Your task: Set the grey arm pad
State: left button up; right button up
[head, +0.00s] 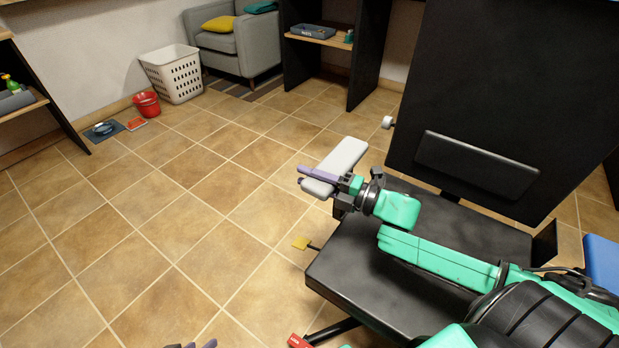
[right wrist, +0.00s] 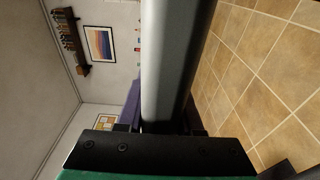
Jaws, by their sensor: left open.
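The light grey arm pad (head: 346,157) is a long rounded bar beside the left side of the black chair seat (head: 420,231). My right gripper (head: 312,176) has its purple fingers on either side of the pad, with no clear gap showing, and looks shut on it. In the right wrist view the pad (right wrist: 176,60) runs away from between the fingers and fills the middle.
The chair's tall black back (head: 510,90) stands right of the pad. A white basket (head: 174,75) and red bucket (head: 146,104) stand far off.

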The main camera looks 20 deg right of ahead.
grip_shut()
dwell(1.1)
